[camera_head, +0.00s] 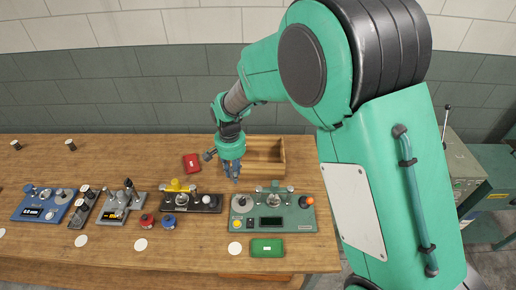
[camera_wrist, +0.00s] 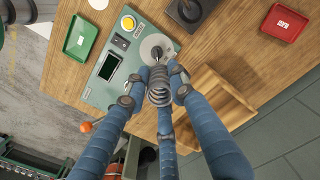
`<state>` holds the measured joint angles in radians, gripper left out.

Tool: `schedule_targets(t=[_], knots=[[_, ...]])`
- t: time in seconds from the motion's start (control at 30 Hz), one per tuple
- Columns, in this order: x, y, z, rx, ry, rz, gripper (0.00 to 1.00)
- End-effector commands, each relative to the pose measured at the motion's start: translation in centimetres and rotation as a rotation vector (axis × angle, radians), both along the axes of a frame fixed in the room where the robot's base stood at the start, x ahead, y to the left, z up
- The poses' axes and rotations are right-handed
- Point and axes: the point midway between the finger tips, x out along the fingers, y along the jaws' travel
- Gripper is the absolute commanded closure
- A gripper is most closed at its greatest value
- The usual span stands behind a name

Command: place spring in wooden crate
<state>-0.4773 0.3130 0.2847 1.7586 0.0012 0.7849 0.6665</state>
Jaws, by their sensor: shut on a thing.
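The spring (camera_wrist: 160,88) is a grey metal coil, seen in the wrist view between the blue fingers of my gripper (camera_wrist: 163,80). My gripper is shut on it. In the head view my gripper (camera_head: 234,172) points down over the table, just left of the wooden crate; the spring is too small to make out there. The wooden crate (camera_head: 282,153) is an open box at the back of the table, partly hidden behind my arm. In the wrist view the crate (camera_wrist: 212,82) is right of the fingers, partly covered by one.
A green coiler machine (camera_head: 300,219) stands in front of the crate, with a green tray (camera_head: 267,247) at the table's front edge. A red tray (camera_head: 192,163) lies left of my gripper. A black-based device (camera_head: 192,203) and other machines line the table's left.

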Motion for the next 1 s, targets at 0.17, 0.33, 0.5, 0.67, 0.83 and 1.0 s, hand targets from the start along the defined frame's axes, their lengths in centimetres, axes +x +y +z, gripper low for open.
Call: schedule_targets(t=[0.17, 0.33, 0.5, 0.67, 0.83, 1.0], knots=[[3.8, -0.6, -0.1, -0.001, 0.002, -0.03, 1.0], [7.4, -1.3, -0.2, 0.0, 0.0, -0.057, 1.0], [10.8, -2.3, -0.7, -0.001, 0.002, -0.084, 1.0], [13.9, -3.4, -1.2, -0.001, 0.002, -0.11, 1.0], [17.2, -4.8, -1.8, 0.0, 0.001, -0.138, 1.0], [20.2, -6.4, -2.6, 0.0, 0.002, -0.165, 1.0]])
